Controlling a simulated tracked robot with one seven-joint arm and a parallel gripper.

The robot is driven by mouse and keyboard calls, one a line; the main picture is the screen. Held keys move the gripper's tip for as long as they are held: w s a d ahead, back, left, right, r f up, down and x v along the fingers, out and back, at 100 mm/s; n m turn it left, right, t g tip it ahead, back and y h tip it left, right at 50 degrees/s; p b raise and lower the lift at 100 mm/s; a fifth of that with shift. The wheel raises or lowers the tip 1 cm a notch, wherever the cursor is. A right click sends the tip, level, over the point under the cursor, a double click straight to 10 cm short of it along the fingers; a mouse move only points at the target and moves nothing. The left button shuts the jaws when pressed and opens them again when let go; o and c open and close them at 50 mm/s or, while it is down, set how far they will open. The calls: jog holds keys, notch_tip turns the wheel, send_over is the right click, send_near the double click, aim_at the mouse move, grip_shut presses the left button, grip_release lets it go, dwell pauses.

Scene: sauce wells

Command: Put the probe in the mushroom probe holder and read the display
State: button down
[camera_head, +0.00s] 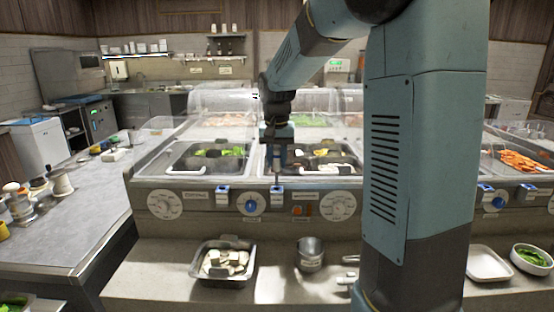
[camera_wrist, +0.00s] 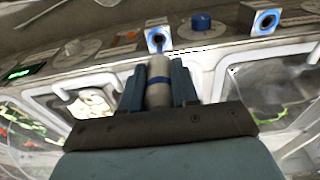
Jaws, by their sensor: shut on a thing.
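My gripper (camera_head: 277,150) is shut on the probe, above the front rail of the counter. The probe (camera_wrist: 158,82) is a grey cylinder with a blue band, held between the two fingers in the wrist view. Its thin tip points at a white holder with a blue ring (camera_wrist: 157,40), which is below the gripper in the head view (camera_head: 277,193). I cannot tell whether the tip is in the hole or just above it. A second such holder (camera_head: 222,194) is to its left and shows in the wrist view (camera_wrist: 265,20). I cannot read which is the mushroom one.
A blue knob (camera_head: 250,206) sits between the holders. An orange switch (camera_head: 298,210) is to the right. A small green display (camera_wrist: 20,72) shows in the wrist view, unreadable. A tray of pale pieces (camera_head: 203,270) and a metal pot (camera_head: 311,254) stand on the shelf below.

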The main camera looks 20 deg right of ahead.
aim_at(277, 171)
jog(key=shift+s+f, duration=0.1)
jog(key=shift+f, duration=0.2)
dwell(0.8)
jog(key=shift+f, duration=2.5)
dwell(0.6)
jog(key=shift+r, duration=0.15)
dwell(2.8)
